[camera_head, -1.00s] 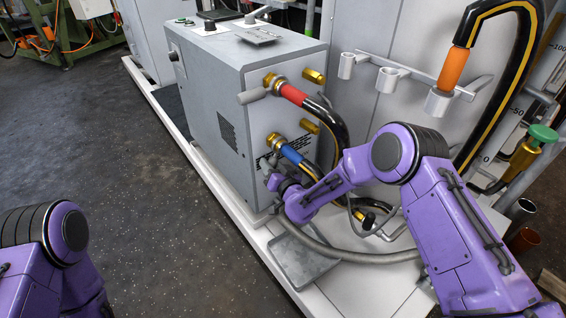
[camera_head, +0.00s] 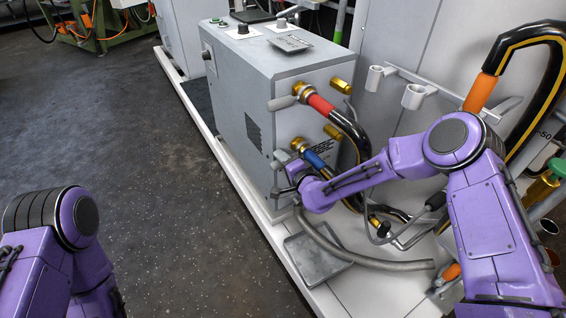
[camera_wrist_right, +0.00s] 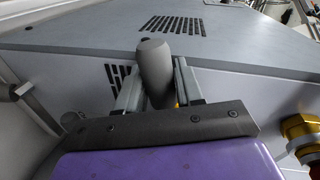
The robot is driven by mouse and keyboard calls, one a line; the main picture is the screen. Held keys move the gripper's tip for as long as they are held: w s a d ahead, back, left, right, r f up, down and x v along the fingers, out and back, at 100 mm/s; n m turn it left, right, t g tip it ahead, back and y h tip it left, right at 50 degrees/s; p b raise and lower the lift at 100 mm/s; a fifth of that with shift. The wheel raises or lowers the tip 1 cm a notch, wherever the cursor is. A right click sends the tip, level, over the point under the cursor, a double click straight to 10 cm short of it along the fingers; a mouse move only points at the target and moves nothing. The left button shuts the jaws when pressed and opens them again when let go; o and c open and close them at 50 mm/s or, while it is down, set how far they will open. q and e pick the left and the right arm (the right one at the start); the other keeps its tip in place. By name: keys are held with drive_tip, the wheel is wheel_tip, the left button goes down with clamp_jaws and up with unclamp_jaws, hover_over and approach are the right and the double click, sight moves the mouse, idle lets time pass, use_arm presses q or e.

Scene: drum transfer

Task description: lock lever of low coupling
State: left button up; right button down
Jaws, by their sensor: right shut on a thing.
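The low coupling (camera_head: 299,145) is a brass fitting with a blue-collared hose (camera_head: 316,160), on the end face of the grey cabinet (camera_head: 262,75). My right gripper (camera_head: 284,164) is just below and left of it. In the right wrist view, the grey rounded lever (camera_wrist_right: 155,68) stands between the two fingers of my right gripper (camera_wrist_right: 158,88), which is shut on it. In the head view the gripper largely hides this lever. My left arm shows at the lower left, but its gripper is out of view.
The upper coupling (camera_head: 302,92) has a red-collared hose and its own grey lever (camera_head: 282,102) pointing left. A grey hose (camera_head: 350,255) and a flat grey plate (camera_head: 315,260) lie on the white base below. The dark floor at left is clear.

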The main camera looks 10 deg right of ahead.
drive_tip(key=shift+r+m+y, duration=0.3)
drive_tip(key=shift+r+m, duration=0.5)
drive_tip(key=shift+m, duration=0.2)
drive_tip(key=c, duration=0.9)
unclamp_jaws()
drive_tip(key=shift+r, duration=0.1)
drive_tip(key=shift+o, duration=0.2)
drive_tip(key=p+v, duration=0.1)
drive_tip(key=v, duration=0.9)
drive_tip(key=shift+s+p, duration=0.15)
drive_tip(key=shift+p, duration=0.15)
drive_tip(key=shift+d, duration=0.1)
